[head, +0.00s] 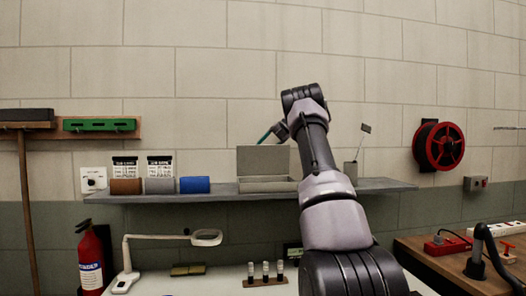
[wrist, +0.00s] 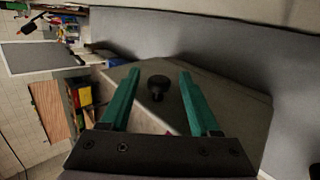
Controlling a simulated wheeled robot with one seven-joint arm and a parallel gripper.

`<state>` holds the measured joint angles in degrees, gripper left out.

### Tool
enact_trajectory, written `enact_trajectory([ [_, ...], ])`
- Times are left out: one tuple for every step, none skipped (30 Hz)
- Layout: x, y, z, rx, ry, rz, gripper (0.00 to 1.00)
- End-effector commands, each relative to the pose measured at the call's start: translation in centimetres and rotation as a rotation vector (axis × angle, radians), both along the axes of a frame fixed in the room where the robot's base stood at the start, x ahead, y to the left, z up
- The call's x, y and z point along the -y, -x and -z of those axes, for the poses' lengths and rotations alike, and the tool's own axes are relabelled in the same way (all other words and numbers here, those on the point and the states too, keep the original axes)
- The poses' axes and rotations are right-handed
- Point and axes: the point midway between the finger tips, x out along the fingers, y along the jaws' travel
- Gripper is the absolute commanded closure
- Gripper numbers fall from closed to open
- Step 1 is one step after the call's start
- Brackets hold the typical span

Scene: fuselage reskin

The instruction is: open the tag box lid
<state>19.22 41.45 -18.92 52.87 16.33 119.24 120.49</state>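The tag box (head: 268,186) is a pale grey box on the wall shelf in the head view. Its lid (head: 263,160) stands raised, roughly upright, at the back of the box. In the wrist view a grey panel, apparently the lid (wrist: 225,95), carries a dark round knob (wrist: 157,82). My gripper (wrist: 159,73) has two teal fingers spread apart, with the knob showing between them and a gap on each side. In the head view a teal finger (head: 264,138) shows just above the lid's upper edge; my arm hides part of the gripper and the box's right end.
The shelf (head: 215,193) holds brown, grey and blue rolls (head: 195,185) left of the box and a small cup with a tagged stick (head: 351,170) right of it. A red hose reel (head: 439,146) hangs on the right wall. A white lamp (head: 206,238) stands below.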

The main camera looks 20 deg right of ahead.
Motion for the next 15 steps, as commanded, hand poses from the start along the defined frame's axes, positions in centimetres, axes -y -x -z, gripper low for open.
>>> enact_trajectory([
  [0.0,0.0,0.0,0.001,0.0,0.0,0.38],
  [0.0,0.0,0.0,0.001,0.0,0.0,0.38],
  [0.0,0.0,-0.1,0.001,0.0,0.0,0.38],
  [0.0,0.0,-0.1,0.001,0.0,0.0,0.38],
  [0.0,0.0,-0.1,0.001,0.0,0.0,0.38],
  [0.0,0.0,-0.1,0.001,0.0,0.0,0.38],
  [0.0,0.0,-0.1,0.002,0.001,-0.001,0.38],
  [0.1,0.0,-0.2,0.003,0.001,0.0,0.38],
  [0.3,0.1,-0.3,0.003,0.001,0.0,0.38],
  [0.4,0.1,-0.5,0.003,0.001,0.001,0.38],
  [0.7,0.2,-0.7,0.004,0.001,0.001,0.38],
  [1.1,0.4,-1.1,0.004,0.0,0.001,0.38],
  [1.4,0.5,-1.5,0.005,0.002,0.002,0.38],
  [1.7,0.6,-1.8,0.003,0.002,0.002,0.38],
  [2.3,0.9,-2.4,0.005,0.002,0.003,0.38],
])
